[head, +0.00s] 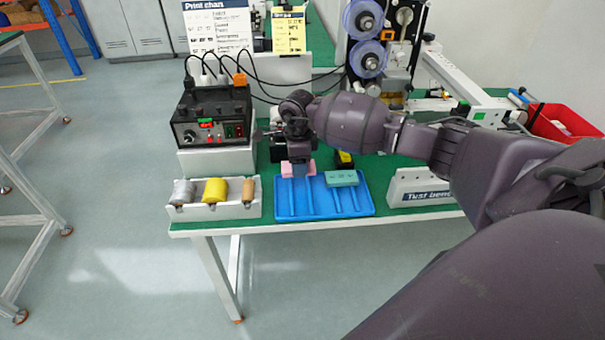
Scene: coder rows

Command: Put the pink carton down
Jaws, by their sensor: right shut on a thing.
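The pink carton (286,171) is in the head view, at the back left edge of the blue tray. My right gripper (299,170) points down over it and is shut on it. The gripper hides much of the carton, and I cannot tell whether the carton touches the tray. The blue ribbed tray (322,206) lies at the front of the green-topped table. A green carton (342,178) rests on the tray's back right part. My left gripper is not in view.
A white holder (220,212) with grey, yellow and tan rolls stands left of the tray. A black control box (213,115) is behind it. A white "Test bench" sign (420,187) stands right of the tray. A red bin (565,125) is far right. The tray's front is clear.

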